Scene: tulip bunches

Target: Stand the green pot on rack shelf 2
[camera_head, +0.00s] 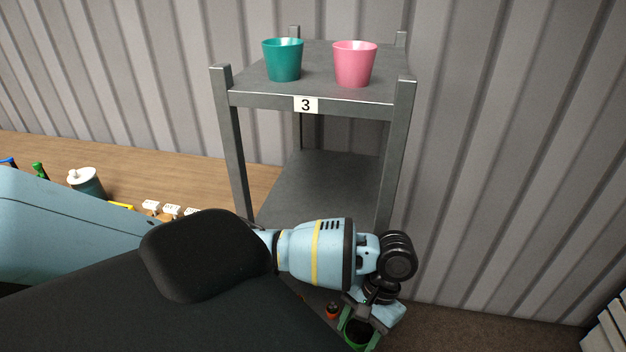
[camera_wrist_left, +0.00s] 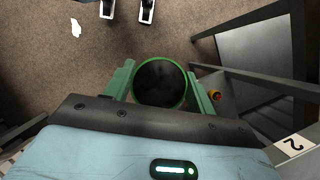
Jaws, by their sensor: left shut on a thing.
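My left gripper (camera_head: 360,328) is shut on the green pot (camera_head: 357,338), low beside the front of the grey rack (camera_head: 404,110). In the left wrist view the green pot (camera_wrist_left: 160,84) shows its round rim and dark inside between the two fingers of the left gripper (camera_wrist_left: 160,90). The label 2 (camera_wrist_left: 292,145) shows at the lower right there. In the head view a bare shelf (camera_head: 325,180) lies below the top shelf; my arm hides its front edge and label. My right gripper is not in view.
The top shelf, labelled 3 (camera_head: 306,105), bears a teal pot (camera_head: 283,62) and a pink pot (camera_head: 354,66). A small red object (camera_head: 332,310) shows low beside the gripper. A wooden bench (camera_head: 130,160) with several items stands at left. Rack posts flank the shelf opening.

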